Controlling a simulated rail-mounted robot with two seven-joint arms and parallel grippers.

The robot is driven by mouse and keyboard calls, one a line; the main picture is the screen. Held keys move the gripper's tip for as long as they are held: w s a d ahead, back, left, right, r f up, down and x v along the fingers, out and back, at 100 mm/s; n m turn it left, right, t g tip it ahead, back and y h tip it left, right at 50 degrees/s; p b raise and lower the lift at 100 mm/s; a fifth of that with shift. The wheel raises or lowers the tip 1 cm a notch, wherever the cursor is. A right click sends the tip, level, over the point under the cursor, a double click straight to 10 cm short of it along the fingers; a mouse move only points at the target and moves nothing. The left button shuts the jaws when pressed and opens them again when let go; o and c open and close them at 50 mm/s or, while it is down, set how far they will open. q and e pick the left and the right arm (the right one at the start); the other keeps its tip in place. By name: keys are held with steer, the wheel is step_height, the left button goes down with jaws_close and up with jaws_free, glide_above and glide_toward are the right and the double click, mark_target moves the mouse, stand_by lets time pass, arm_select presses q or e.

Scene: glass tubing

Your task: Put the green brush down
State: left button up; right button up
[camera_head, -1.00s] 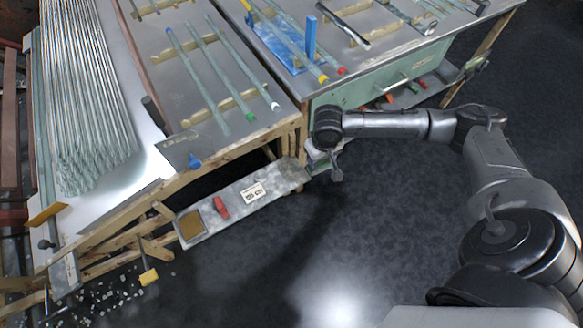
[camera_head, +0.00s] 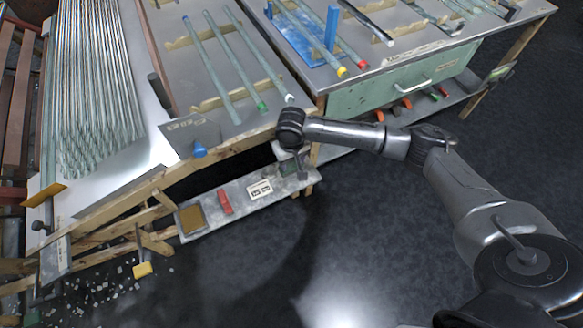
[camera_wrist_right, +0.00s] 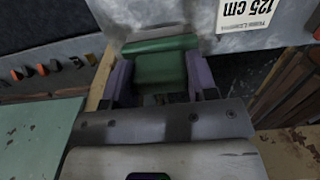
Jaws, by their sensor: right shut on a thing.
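The green brush (camera_wrist_right: 160,68) is between the two fingers of my right gripper (camera_wrist_right: 158,82) in the right wrist view. The gripper is shut on it. The brush has a green body with a greyish strip along its far edge. In the head view my right gripper (camera_head: 299,168) points down at the right end of the low grey shelf (camera_head: 236,207), and the brush is mostly hidden there. The shelf surface shows beyond the brush in the wrist view; I cannot tell whether they touch. My left gripper is out of view.
The shelf holds a white label (camera_head: 260,189), a red tool (camera_head: 225,202) and a brown pad (camera_head: 192,219). Tables with glass tubes stand above it. A green drawer cabinet (camera_head: 400,92) is to the right.

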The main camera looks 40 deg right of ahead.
mark_target(292, 166)
step_height(292, 166, down, 4)
steer(key=b, duration=0.2)
steer(key=shift+f+b, duration=0.1)
steer(key=shift+b, duration=0.3)
steer(key=shift+p, duration=0.3)
steer(key=o, duration=1)
steer(key=shift+b, duration=0.3)
step_height(292, 166, up, 11)
steer(key=p, duration=0.5)
steer(key=shift+r+p, duration=0.4)
steer(key=shift+r, duration=0.2)
